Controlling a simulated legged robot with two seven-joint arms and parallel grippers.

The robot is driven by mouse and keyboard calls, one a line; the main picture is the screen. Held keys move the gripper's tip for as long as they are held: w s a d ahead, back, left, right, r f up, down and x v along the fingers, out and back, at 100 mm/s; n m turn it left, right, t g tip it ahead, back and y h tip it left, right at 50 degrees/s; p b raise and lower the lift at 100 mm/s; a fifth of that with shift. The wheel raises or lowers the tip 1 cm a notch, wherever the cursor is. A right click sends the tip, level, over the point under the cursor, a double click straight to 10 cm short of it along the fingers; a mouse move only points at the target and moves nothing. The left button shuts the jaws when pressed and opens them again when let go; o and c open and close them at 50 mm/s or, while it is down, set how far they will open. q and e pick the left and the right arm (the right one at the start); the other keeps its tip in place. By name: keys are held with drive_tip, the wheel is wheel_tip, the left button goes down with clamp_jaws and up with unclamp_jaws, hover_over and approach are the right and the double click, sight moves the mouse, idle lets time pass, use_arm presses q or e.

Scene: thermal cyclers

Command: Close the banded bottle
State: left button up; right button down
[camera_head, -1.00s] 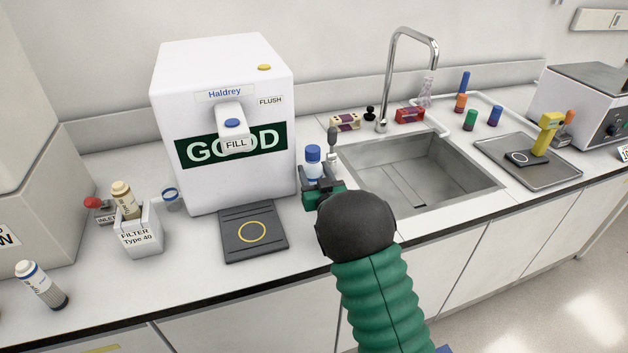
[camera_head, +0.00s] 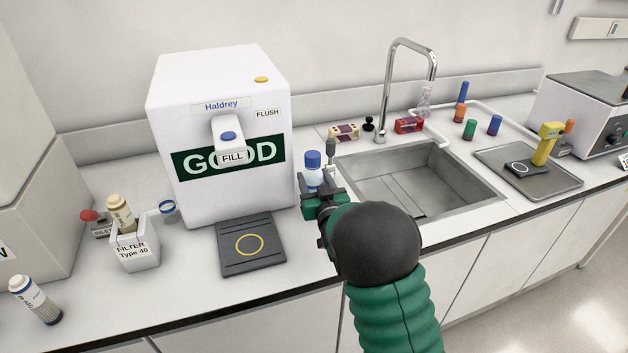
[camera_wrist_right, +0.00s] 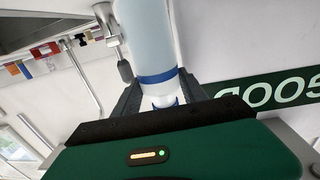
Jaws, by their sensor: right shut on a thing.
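A bottle (camera_head: 313,178) with a pale body and a blue top stands upright between the white dispenser and the sink. In the right wrist view, its pale blue body (camera_wrist_right: 145,35) shows a blue band, with a narrower whitish part between the fingers. My right gripper (camera_head: 318,197) is at the bottle, its dark fingers (camera_wrist_right: 160,95) on both sides and shut on it. The fingers partly hide the bottle, and I cannot tell how tightly the top sits. My left gripper is out of view.
The white dispenser (camera_head: 222,90) has a dark pad (camera_head: 250,262) before it. The sink (camera_head: 425,180) is to the right, with a grey-handled item (camera_head: 330,152) just behind the bottle. A filter holder (camera_head: 137,253) stands left. The counter front is mostly clear.

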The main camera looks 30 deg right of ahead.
drive_tip(key=s+a+r, duration=0.1)
drive_tip(key=s+a, duration=0.7)
drive_tip(key=s, duration=0.3)
drive_tip(key=shift+r, duration=0.25)
drive_tip(key=c, duration=1.2)
unclamp_jaws()
drive_tip(key=shift+c, duration=0.2)
clamp_jaws()
drive_tip(key=shift+f, duration=0.1)
